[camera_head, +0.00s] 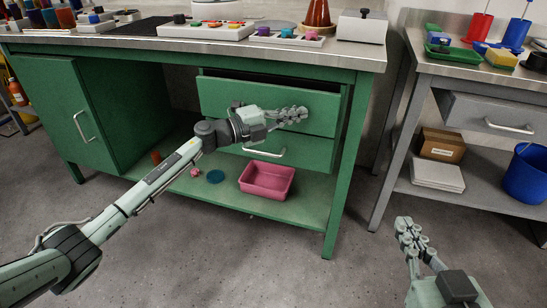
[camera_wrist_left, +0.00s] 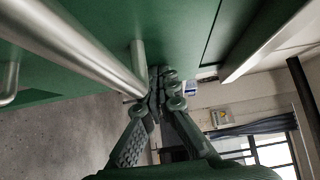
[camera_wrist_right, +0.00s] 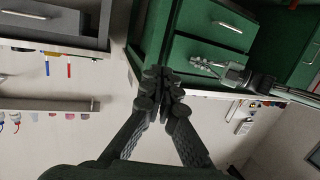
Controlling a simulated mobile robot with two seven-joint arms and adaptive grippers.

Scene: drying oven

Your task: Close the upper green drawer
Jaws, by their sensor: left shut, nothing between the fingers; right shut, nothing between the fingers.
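The upper green drawer (camera_head: 225,92) is in the green workbench and stands partly open, with a dark gap along its top. It also shows in the right wrist view (camera_wrist_right: 183,48). My left gripper (camera_head: 300,114) is shut and empty in front of the drawer's right half, hiding its handle in the head view. In the left wrist view, a large metal handle bar (camera_wrist_left: 75,45) passes close beside the left fingertips (camera_wrist_left: 158,90); I cannot tell whether they touch. My right gripper (camera_head: 405,228) is shut and empty, low over the floor at the right, away from the drawer.
The lower green drawer (camera_head: 315,151) with its handle (camera_head: 263,152) looks shut. A pink bin (camera_head: 267,179) sits on the shelf below. A grey workbench (camera_head: 460,107) with a drawer stands at the right. The floor (camera_head: 300,275) between my arms is clear.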

